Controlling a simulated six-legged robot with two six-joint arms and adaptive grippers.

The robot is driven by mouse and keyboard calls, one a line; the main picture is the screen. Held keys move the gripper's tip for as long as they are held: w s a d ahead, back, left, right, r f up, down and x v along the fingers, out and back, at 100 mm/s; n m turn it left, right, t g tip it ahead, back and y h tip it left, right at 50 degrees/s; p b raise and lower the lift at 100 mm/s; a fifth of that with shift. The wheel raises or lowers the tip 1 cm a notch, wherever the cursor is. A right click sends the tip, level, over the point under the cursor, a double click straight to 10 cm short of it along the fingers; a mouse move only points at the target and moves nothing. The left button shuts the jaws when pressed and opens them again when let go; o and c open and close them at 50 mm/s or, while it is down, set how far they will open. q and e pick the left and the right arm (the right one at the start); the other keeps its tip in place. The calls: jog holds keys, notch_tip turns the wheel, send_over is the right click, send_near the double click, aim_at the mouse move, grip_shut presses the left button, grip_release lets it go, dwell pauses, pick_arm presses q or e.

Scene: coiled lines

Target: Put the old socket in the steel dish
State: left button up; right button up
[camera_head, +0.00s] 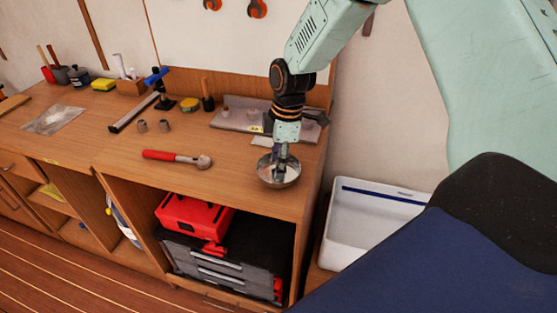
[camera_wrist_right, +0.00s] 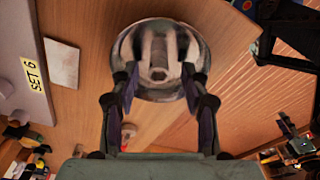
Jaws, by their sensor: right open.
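The steel dish (camera_head: 276,184) is a small round bowl near the bench's right front corner. My right gripper (camera_head: 281,163) points down over it, with the fingertips at or just inside the rim. In the right wrist view the open fingers (camera_wrist_right: 159,78) stand apart before the shiny dish (camera_wrist_right: 160,27). A small grey shape shows between them; I cannot tell whether it is a socket or a reflection. Two small grey sockets stand on the bench, a left one (camera_head: 142,126) and a right one (camera_head: 165,126); which is the old one is unclear. My left gripper is out of view.
A grey tray (camera_head: 232,125) with small parts is behind. A blue-black clamp (camera_head: 156,80) is further left. A white bin (camera_head: 372,208) stands right of the bench. The bench front between is clear.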

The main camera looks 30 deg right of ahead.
notch_tip(320, 180, up, 7)
jog(key=p, duration=0.5)
jog(key=shift+f+p, duration=0.1)
jog(key=shift+p, duration=0.2)
jog(key=shift+d+f, duration=0.15)
jog(key=shift+f, duration=0.1)
